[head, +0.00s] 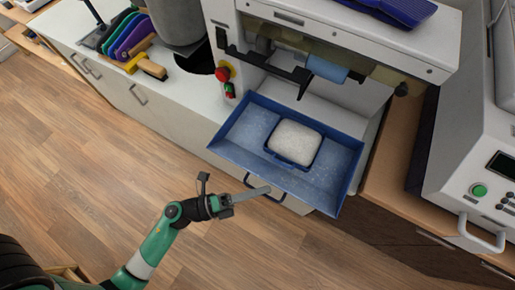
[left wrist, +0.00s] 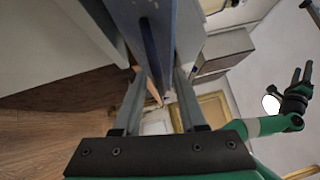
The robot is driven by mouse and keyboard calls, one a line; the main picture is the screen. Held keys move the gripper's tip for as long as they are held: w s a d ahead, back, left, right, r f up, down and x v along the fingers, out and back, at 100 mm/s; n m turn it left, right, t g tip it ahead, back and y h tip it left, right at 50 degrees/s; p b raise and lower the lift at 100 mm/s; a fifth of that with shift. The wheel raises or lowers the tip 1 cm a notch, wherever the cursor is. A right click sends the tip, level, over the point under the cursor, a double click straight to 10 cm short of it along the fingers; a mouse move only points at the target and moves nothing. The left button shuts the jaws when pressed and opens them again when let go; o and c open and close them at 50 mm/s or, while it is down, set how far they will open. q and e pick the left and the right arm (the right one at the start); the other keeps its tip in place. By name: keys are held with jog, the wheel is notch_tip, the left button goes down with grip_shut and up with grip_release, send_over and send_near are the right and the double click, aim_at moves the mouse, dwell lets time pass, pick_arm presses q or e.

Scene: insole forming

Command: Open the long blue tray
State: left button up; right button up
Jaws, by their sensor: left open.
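The long blue tray (head: 232,143) sticks out from the front of the white machine, its inside in view. A smaller blue container with a white, powdery top (head: 294,142) sits in it. The tray has a dark handle (head: 281,197) on its front face. My left gripper (head: 262,189) is at this handle, its fingers open. In the left wrist view the open fingers (left wrist: 158,85) stand on either side of the blue tray front and a dark blue bar (left wrist: 150,45); contact cannot be told. A black, pronged gripper (left wrist: 297,90) on a green arm, seemingly my right, shows at the right there.
The white machine (head: 350,35) stands over the tray, with a red button (head: 222,73) at its left. Coloured tools (head: 125,35) lie on the left counter. Another white machine (head: 480,140) stands at the right. The wooden floor (head: 90,150) in front is mostly clear.

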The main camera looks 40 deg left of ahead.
pick_arm(q)
jog(key=v, duration=1.1)
jog(key=shift+s+a+p, duration=0.2)
jog(key=shift+s+p, duration=0.05)
jog(key=shift+p, duration=0.15)
jog(key=shift+f, duration=0.1)
dwell(0.3)
